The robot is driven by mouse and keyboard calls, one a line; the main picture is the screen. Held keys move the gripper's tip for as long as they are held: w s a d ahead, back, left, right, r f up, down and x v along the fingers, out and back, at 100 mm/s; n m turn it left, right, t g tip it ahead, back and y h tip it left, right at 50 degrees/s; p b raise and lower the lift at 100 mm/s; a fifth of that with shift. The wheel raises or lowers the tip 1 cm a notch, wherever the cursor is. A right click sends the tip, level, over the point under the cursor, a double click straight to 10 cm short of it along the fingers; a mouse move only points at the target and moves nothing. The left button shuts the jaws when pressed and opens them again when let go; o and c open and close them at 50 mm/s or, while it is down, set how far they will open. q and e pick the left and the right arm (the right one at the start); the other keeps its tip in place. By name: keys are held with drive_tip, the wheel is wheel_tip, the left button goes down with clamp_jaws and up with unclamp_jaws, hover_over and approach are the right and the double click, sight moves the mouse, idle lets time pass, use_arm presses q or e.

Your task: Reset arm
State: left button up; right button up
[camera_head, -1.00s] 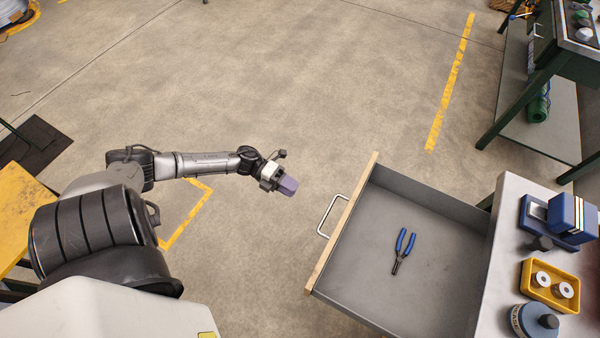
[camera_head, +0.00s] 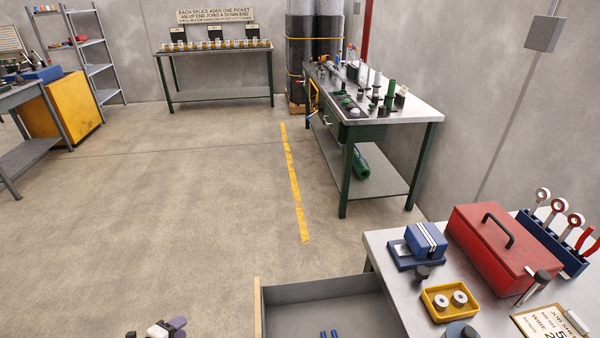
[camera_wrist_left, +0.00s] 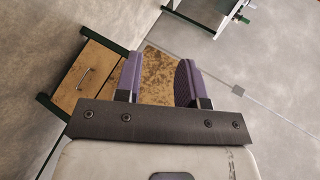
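My left gripper (camera_head: 172,327) shows at the bottom edge of the head view, left of the open drawer and apart from it. Most of my left arm is out of the picture. In the left wrist view the two purple fingers of my left gripper (camera_wrist_left: 158,75) stand apart with nothing between them. My right gripper is in neither view.
The grey drawer (camera_head: 320,290) stands open, with blue plier handles (camera_head: 329,334) at the lower edge. The workbench (camera_head: 385,262) carries a red toolbox (camera_head: 490,250), a blue device (camera_head: 426,240) and a yellow tray (camera_head: 437,309). Floor left of the drawer is clear.

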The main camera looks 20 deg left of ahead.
use_arm(q)
drive_tip(key=s+d+r+n+g+p, duration=0.1)
drive_tip(key=s+d+r+n+g, duration=0.35)
drive_tip(key=s+d+n, duration=0.7)
drive_tip(key=s+d+r+n+g+p, duration=0.1)
drive_tip(key=s+d+r+n+g, duration=0.55)
drive_tip(key=d, duration=1.05)
wheel_tip(320, 180, up, 36)
drive_tip(key=s+m+t+p, duration=0.2)
drive_tip(key=p, duration=3.6)
drive_tip(key=shift+s+a, duration=0.15)
drive_tip(key=shift+a, duration=0.2)
drive_tip(key=shift+a, duration=0.1)
